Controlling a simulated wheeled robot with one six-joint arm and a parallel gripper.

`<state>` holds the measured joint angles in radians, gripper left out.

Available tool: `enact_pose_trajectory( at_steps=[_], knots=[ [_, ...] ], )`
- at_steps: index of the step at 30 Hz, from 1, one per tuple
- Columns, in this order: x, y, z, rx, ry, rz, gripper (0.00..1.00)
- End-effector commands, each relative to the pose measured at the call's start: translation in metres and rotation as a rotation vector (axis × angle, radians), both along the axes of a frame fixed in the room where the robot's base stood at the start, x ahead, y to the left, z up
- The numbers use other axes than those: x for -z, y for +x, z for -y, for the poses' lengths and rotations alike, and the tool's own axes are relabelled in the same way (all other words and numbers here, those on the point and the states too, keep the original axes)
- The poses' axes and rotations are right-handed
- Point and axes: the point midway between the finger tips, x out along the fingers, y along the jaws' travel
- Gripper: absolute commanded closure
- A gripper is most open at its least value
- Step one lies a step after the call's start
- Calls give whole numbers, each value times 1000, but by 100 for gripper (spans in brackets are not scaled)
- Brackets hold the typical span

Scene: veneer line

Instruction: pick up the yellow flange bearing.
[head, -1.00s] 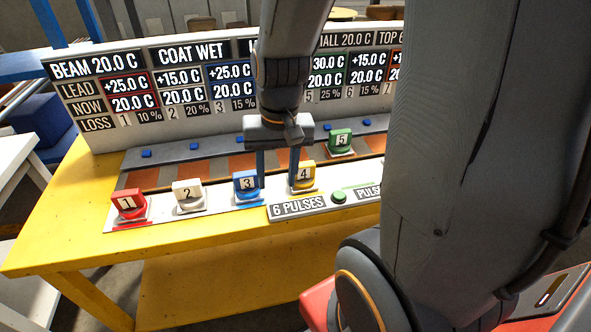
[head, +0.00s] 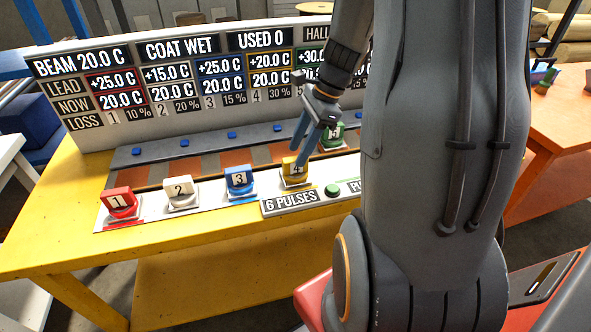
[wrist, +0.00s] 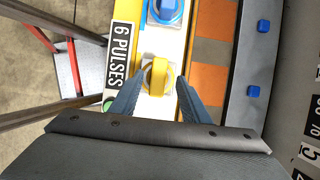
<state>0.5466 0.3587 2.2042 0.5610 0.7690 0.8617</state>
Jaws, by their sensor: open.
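The yellow flange bearing (head: 294,172), marked 4, sits on the white strip along the yellow table, partly hidden by my finger in the head view. In the wrist view the bearing (wrist: 158,76) shows from above, between and beyond my two fingers. My gripper (head: 301,148) is open and empty, pointing down over the bearing. In the wrist view my gripper (wrist: 158,88) has one finger on each side of the bearing's outline. I cannot tell how far above it the tips are.
The blue bearing 3 (head: 239,181) is just left of it and the green bearing 5 (head: 333,136) is behind to the right. White bearing 2 (head: 180,192) and red bearing 1 (head: 119,202) stand further left. A green button (head: 332,190) and the sign board (head: 90,135) are close by.

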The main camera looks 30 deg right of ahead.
Motion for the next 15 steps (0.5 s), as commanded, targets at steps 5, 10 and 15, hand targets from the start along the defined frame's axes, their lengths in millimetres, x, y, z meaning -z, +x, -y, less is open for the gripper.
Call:
enact_pose_trajectory(
  at_steps=[5,10,15],
  knots=[
    [24,-2,-10,-2,2,-4,58],
    [35,0,-14,-2,1,-2,58],
    [35,0,-14,-1,-1,-1,58]
  ],
)
